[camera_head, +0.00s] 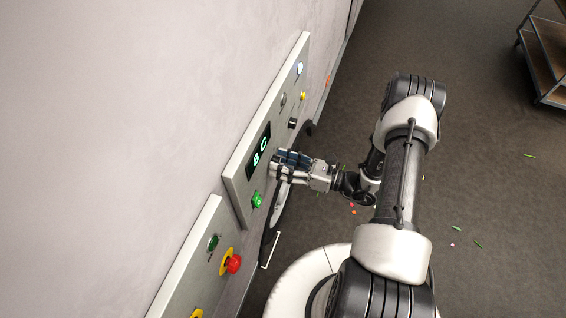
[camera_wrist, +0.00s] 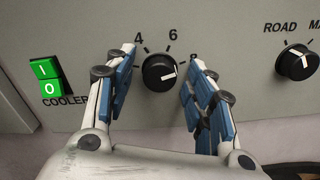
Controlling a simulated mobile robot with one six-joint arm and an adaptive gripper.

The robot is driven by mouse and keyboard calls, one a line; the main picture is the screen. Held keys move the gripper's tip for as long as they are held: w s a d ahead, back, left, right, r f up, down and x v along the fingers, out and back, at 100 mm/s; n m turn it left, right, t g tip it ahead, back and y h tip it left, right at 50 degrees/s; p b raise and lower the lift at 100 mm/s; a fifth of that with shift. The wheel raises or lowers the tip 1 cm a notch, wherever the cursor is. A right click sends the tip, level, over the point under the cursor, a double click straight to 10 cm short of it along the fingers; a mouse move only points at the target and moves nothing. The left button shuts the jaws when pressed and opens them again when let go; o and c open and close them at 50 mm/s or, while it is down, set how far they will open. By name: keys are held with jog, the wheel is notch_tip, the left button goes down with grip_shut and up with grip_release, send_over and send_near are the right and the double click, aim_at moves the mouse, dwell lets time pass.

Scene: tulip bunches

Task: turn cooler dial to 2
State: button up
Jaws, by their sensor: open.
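The cooler dial (camera_wrist: 156,72) is a round black knob on the grey panel in the wrist view. Its white pointer mark aims to the right, roughly toward the 8. The 4 and 6 show above it, the 8 is partly covered by a finger, and the 2 cannot be seen. My gripper (camera_wrist: 160,68) is open, one blue-padded finger on each side of the dial, with gaps visible at the knob's sides. In the head view my gripper (camera_head: 280,164) is at the panel and hides the dial. The panel display (camera_head: 259,150) appears to read 8 C.
A green COOLER switch (camera_wrist: 48,77) is left of the dial, and another knob (camera_wrist: 298,63) is to the right. A lower panel has a red stop button (camera_head: 234,264). A shelf cart (camera_head: 548,60) stands far off at upper right; the floor between is mostly open.

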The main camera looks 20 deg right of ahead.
jog(key=shift+c, duration=0.4)
jog(key=c, duration=1)
